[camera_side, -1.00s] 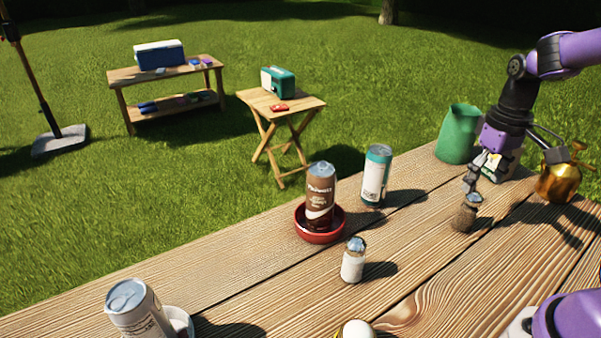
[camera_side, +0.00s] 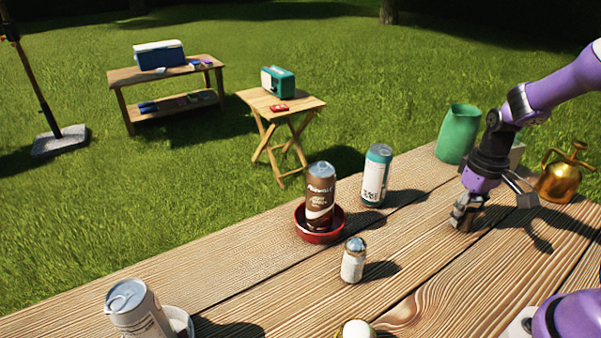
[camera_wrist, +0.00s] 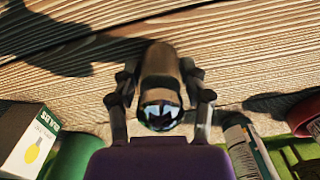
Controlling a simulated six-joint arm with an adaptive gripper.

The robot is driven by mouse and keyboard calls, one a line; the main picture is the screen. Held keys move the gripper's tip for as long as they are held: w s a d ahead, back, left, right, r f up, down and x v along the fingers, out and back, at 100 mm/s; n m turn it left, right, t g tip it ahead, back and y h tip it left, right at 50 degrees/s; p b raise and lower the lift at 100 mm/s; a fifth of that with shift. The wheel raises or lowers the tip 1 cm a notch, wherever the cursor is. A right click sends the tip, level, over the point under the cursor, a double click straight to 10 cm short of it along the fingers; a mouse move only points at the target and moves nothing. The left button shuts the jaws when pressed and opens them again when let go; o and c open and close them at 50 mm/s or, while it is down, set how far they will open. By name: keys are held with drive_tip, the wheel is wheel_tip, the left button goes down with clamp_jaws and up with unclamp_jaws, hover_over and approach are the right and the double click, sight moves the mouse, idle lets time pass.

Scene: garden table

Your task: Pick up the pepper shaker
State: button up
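The pepper shaker, a small dark shaker with a shiny metal cap (camera_wrist: 160,112), stands between the fingers of my gripper in the wrist view. In the side view, my gripper (camera_side: 465,217) is low at the right of the table and hides most of this shaker. In the wrist view, the fingers of my gripper (camera_wrist: 160,80) lie on both sides of the shaker, close to its body. I cannot tell whether they touch it. A pale shaker with a metal cap (camera_side: 353,262) stands apart near the middle of the table.
A brown can (camera_side: 319,192) stands in a red bowl (camera_side: 318,238). A teal and white can (camera_side: 376,178), a green vessel (camera_side: 458,136) and a brass sprayer (camera_side: 560,178) stand toward the back. A silver can (camera_side: 138,312) is at front left. Bare planks lie around my gripper.

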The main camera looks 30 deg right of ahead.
drive_tip(key=shift+c, duration=1.3)
